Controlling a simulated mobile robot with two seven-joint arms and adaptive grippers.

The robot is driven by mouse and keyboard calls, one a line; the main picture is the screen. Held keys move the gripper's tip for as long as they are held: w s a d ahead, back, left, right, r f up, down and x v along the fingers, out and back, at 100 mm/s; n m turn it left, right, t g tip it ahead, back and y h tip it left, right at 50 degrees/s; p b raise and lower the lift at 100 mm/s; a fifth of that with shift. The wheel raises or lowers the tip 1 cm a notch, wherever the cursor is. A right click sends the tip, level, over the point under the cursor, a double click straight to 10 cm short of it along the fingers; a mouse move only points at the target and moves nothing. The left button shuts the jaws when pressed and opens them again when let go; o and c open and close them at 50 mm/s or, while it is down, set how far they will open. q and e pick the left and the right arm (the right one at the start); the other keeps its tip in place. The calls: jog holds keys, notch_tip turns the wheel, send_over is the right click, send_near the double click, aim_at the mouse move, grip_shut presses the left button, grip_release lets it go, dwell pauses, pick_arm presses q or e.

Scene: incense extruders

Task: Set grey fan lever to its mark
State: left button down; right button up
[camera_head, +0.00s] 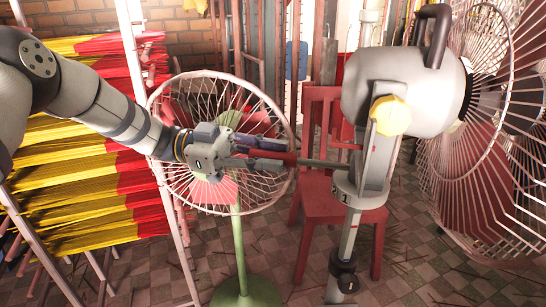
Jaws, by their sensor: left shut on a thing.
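The grey fan (400,85) stands at the right with a yellow knob (390,115) on its bracket. Its lever (325,163) is a thin grey rod that reaches left from the bracket, roughly level, with a red grip at its outer end. My left gripper (280,157) comes in from the left and is shut on the red grip; its fingers partly hide it. A collar (345,190) below the bracket carries small dark figures, one of which looks like a 1. I cannot tell which mark the lever lines up with. My right gripper is not in view.
A white-caged fan on a green stand (240,255) is behind my left gripper. A red chair (335,215) stands behind the lever. Racks of yellow and red incense sticks (90,190) fill the left. The checkered floor (430,275) has scattered sticks.

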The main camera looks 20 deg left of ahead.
pick_arm(q)
jog(key=shift+w+r, duration=0.1)
jog(key=c, duration=1.4)
grip_release()
jog(key=shift+c, duration=0.2)
jog(key=shift+w, duration=0.1)
jog(key=shift+a, duration=0.1)
jog(key=s+a, duration=0.1)
jog(key=a, duration=1.1)
